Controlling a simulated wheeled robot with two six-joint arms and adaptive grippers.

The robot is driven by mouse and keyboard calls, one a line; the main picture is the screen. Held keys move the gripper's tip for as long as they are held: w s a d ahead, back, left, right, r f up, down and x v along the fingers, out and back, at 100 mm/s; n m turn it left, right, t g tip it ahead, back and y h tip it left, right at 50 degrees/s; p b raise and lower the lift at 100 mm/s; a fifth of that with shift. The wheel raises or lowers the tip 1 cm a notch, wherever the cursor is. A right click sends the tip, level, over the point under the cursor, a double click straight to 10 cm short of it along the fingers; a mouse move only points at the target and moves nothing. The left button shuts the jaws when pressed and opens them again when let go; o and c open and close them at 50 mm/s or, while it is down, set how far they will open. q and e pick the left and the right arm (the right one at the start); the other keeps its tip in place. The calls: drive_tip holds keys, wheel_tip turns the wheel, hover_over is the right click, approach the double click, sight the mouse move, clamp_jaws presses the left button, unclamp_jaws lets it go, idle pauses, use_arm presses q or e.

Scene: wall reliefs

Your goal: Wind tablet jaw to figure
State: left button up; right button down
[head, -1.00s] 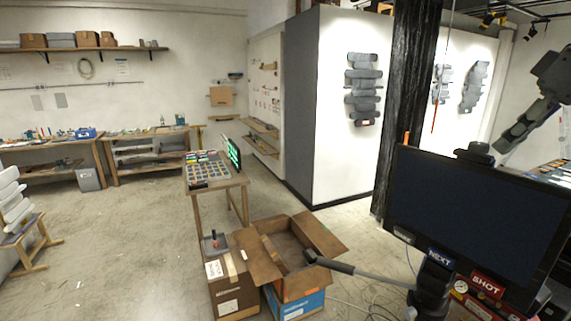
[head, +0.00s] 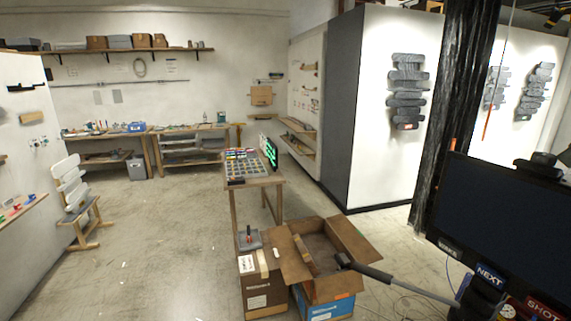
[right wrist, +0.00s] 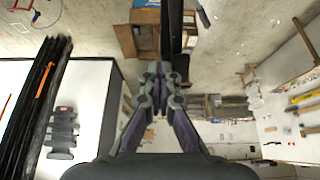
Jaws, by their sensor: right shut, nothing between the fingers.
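I cannot tell for sure which object is the tablet jaw. A small panel with lit green figures (head: 271,152) stands at the back of a small wooden table, behind a tray of small coloured pieces (head: 247,168). A small grey device with a red-topped lever (head: 249,239) sits on a closed cardboard box. My left gripper is not in view.
The large dark monitor (head: 506,218) and black pillar (head: 459,115) stand at the right. The open cardboard box (head: 325,250) stands before the small table. Grey stacked reliefs (head: 407,92) hang on the white wall. The floor (head: 170,240) at left is mostly clear.

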drive_tip(key=shift+a, duration=0.35)
idle(0.7)
drive_tip(key=shift+s+a, duration=0.2)
drive_tip(key=shift+a, duration=0.3)
drive_tip(key=shift+s+a, duration=0.1)
drive_tip(key=shift+a, duration=0.35)
idle(0.3)
